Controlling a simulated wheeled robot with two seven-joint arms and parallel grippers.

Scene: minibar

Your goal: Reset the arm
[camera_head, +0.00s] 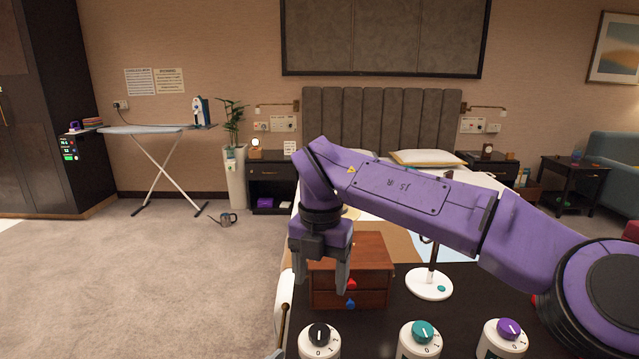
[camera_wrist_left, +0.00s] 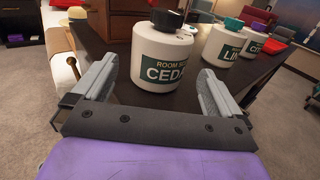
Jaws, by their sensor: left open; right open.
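My right arm (camera_head: 400,190) reaches in from the right across the head view, bent, with its gripper hanging down. The right gripper (camera_head: 320,278) is open and empty, in front of a small wooden drawer box (camera_head: 375,262). My left gripper (camera_wrist_left: 158,70) is open in the left wrist view. Its fingers point at a white room-scent bottle (camera_wrist_left: 163,55) with a black cap, which stands just beyond and between the fingertips. I cannot tell whether they touch it. In the head view the left gripper is not clearly visible.
The dark tabletop (camera_head: 460,308) also holds a teal-capped bottle (camera_head: 420,340), a purple-capped bottle (camera_head: 502,337) and a white round stand base (camera_head: 428,286). A bed with a tall headboard (camera_head: 380,115) stands behind. An ironing board (camera_head: 150,130) stands at left; open carpet (camera_head: 170,270) lies in front.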

